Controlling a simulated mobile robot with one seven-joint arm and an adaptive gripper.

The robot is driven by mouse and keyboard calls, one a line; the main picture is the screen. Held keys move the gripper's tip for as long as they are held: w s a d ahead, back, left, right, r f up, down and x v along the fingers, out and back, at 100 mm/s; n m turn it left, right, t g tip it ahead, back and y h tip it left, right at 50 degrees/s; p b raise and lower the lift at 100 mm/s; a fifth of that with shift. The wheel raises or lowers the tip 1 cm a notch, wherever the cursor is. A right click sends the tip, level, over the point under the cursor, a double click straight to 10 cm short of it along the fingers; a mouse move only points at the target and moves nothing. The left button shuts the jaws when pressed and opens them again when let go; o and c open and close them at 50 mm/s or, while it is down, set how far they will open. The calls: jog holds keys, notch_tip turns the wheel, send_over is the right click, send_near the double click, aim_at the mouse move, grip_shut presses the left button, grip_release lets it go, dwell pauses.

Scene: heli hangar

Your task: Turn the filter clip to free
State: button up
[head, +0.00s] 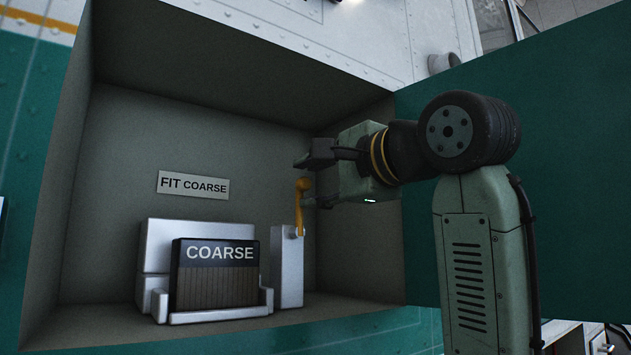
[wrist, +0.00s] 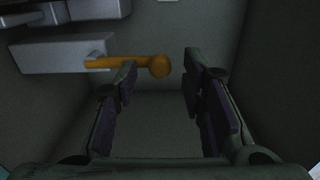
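The orange filter clip (head: 300,210) stands upright on a pale post (head: 288,266), with its round knob at the top. In the wrist view the clip (wrist: 120,62) runs from the post to the knob, which shows in the gap between the fingertips, nearer the left one. My gripper (head: 304,182) is open around the knob's level, one finger above and one below; contact cannot be told. A dark pleated filter marked COARSE (head: 216,282) sits in a pale holder (head: 154,250) left of the post.
A sign reading FIT COARSE (head: 193,185) is on the back wall of the grey bay (head: 240,140). The bay's side walls and roof enclose the gripper's space. A green open door panel (head: 580,180) stands at the right, behind my arm.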

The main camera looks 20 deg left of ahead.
jog(key=v, duration=1.2)
dwell(0.4)
